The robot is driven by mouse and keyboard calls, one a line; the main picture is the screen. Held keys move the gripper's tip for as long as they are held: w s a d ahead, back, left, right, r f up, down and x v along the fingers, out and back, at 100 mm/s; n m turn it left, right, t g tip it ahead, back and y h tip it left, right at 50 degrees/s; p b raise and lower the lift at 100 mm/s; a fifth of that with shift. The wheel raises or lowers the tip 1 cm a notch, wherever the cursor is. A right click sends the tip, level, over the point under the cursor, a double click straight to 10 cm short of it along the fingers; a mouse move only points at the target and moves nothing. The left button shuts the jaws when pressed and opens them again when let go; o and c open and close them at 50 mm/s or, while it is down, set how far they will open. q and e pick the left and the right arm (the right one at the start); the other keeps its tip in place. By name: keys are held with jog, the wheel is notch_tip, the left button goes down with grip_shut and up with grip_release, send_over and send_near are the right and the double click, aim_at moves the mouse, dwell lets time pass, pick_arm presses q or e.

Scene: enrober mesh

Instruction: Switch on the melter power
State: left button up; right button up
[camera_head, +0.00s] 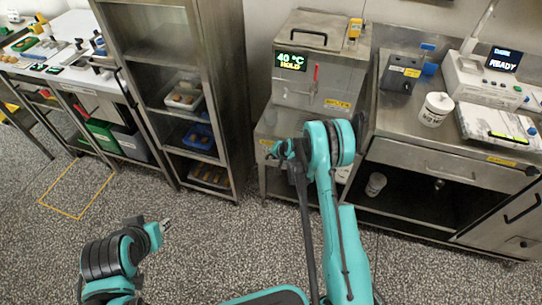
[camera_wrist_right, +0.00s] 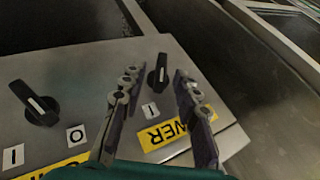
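The melter (camera_head: 318,75) is a steel box with a lid handle and a display reading 40 °C HOLD. In the right wrist view, a steel panel (camera_wrist_right: 185,125) carries a black rotary knob (camera_wrist_right: 158,72) beside a yellow label (camera_wrist_right: 163,134) reading POWER, upside down. My right gripper (camera_wrist_right: 157,85) is open, one finger on each side of this knob; contact cannot be told. An I mark sits below the knob in the picture. In the head view my right gripper (camera_head: 284,150) is at the cabinet below the melter. My left gripper (camera_head: 165,225) is low over the floor, its opening unclear.
A second black knob (camera_wrist_right: 36,104) with I and O marks sits left on the same panel. A steel counter (camera_head: 400,120) with a READY device (camera_head: 490,80) and white tub (camera_head: 436,108) stands right.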

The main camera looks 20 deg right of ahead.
jog(key=v, duration=1.1)
jog(key=shift+s, duration=0.15)
jog(key=shift+r, duration=0.15)
jog(key=s+a+r+n+h, duration=0.1)
jog(key=s+a+r+n, duration=0.1)
jog(key=s+r, duration=0.55)
jog(key=s+a+r+n, duration=0.2)
jog(key=s+a+r, duration=0.15)
jog(key=r, duration=0.65)
jog(key=s+r+n, duration=0.2)
jog(key=s, duration=0.7)
jog(key=s+a+r+n+h, duration=0.1)
jog(key=s+r+n, duration=0.1)
jog(key=s, duration=0.8)
jog(key=shift+s, duration=0.15)
